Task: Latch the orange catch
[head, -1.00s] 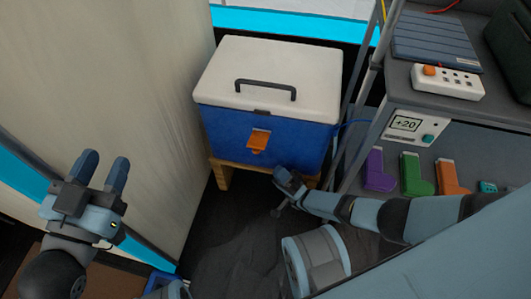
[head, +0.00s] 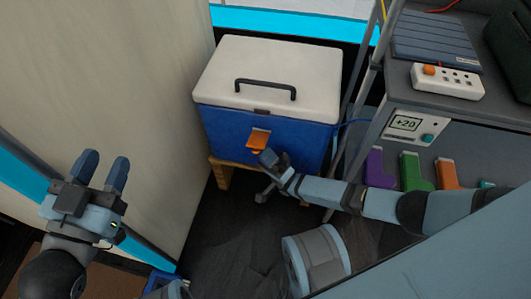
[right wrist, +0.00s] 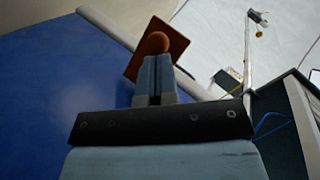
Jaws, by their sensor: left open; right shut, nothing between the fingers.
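The orange catch (head: 258,140) is on the front of a blue cooler box (head: 225,130) with a white lid (head: 270,65). The catch hangs on the blue front, below a small dark piece at the lid's edge. In the right wrist view the catch (right wrist: 170,55) is a tilted orange plate with a round knob, just past my fingertips. My right gripper (head: 265,155) is shut and empty, at the catch's lower edge; I cannot tell whether it touches. My left gripper (head: 104,168) is open and empty, well left of the cooler.
The cooler stands on a low wooden stand (head: 222,172). A metal shelf rack (head: 365,85) stands close on its right, with a control box reading +20 (head: 405,123) and inhaler-shaped purple, green and orange items. A tent wall (head: 100,80) is at left.

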